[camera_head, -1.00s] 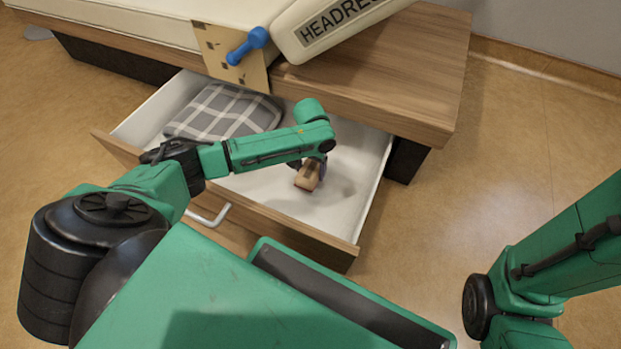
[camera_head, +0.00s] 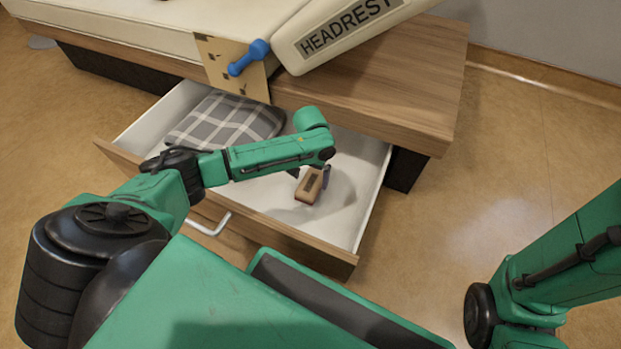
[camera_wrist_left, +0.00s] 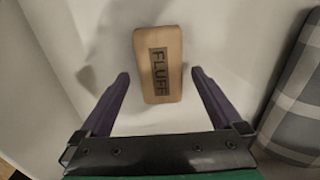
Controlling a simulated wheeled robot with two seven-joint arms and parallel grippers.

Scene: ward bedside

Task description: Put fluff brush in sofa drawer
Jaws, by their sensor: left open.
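The fluff brush (camera_head: 309,186), a tan block marked FLUFF, lies in the open sofa drawer (camera_head: 349,222), on the right part of its white floor. The brush also shows in the left wrist view (camera_wrist_left: 159,64), upper middle, lying with its label up. My left gripper (camera_wrist_left: 158,84) is open, its two dark fingers apart on either side of the brush's near end, and it does not grip it. In the head view the left arm hides most of this gripper (camera_head: 322,180). My right arm shows at the right edge; its gripper is out of view.
A grey checked cushion (camera_head: 222,121) fills the drawer's left part; it also shows in the wrist view (camera_wrist_left: 302,105). Above are the wooden sofa base (camera_head: 400,90), a blue dumbbell (camera_head: 248,58) on a tan board (camera_head: 215,62), and the headrest (camera_head: 350,28). Floor to the right is clear.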

